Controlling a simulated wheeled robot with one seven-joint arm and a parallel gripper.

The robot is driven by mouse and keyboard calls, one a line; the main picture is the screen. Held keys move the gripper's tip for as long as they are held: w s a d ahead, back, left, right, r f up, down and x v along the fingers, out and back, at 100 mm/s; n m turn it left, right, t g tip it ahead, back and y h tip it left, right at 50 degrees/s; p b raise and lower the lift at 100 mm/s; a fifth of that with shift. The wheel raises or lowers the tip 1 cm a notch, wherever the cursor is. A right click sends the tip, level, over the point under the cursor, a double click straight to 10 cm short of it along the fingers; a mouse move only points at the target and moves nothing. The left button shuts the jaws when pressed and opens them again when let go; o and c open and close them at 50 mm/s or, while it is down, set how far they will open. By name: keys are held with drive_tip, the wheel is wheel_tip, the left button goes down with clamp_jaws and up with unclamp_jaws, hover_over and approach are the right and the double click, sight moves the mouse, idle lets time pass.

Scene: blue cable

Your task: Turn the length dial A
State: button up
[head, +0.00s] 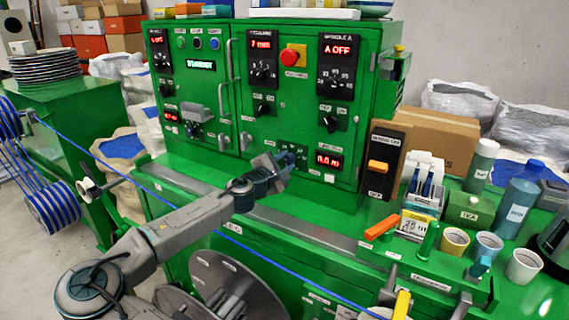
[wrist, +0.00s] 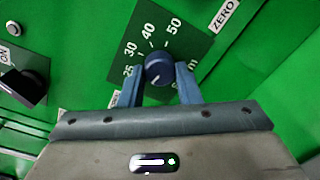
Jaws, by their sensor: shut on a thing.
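The length dial, a round dark blue knob (wrist: 158,67), sits on a dark green scale plate (wrist: 185,45) in the wrist view. The numbers 25, 30, 40 and 50 show around it. A white mark on the knob points to the lower left of that view. My gripper (wrist: 160,82) is shut on the knob, one finger on each side. In the head view my gripper (head: 287,158) is at the lower part of the green cabinet's right door and hides most of the dial. A red display (head: 328,161) reading about 0.0 m is to its right.
A black switch (wrist: 22,85) stands out at the left of the wrist view. A ZERO label (wrist: 224,14) is at upper right. A blue cable (head: 225,236) runs below my arm. Cups and bottles stand at the right.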

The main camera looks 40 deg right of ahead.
idle(0.4)
drive_tip(key=o, duration=1)
drive_tip(key=b+v, duration=0.2)
drive_tip(key=v, duration=1.1)
drive_tip(key=shift+s+a, duration=0.15)
drive_tip(key=shift+a, duration=0.25)
drive_tip(key=shift+r, duration=0.15)
